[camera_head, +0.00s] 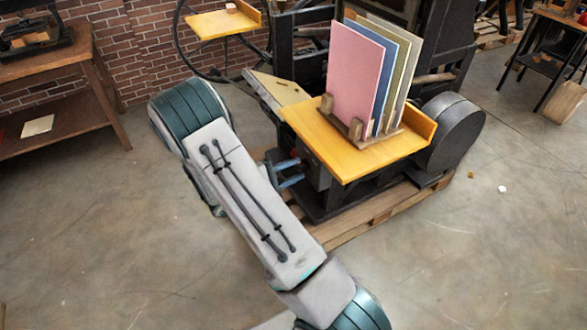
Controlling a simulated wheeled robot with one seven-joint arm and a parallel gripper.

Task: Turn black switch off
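The black switch cannot be made out; the dark side of the press, where small parts are hard to tell apart, is partly covered by my arm. The hand press (330,195) is a dark machine with a yellow-orange shelf on top. My arm crosses the middle of the view. What looks like my gripper (289,172) shows as small blue-grey parts just past the arm link, close to the press's dark side below the shelf. Most of it is hidden, so its opening and any contact are unclear.
Pink, blue, olive and grey boards (354,72) stand in a wooden rack on the yellow shelf (352,158). A black round drum (455,132) sits at its right. A wooden pallet (375,212) lies underneath. A brown table (62,70) stands left. Floor is clear at lower right.

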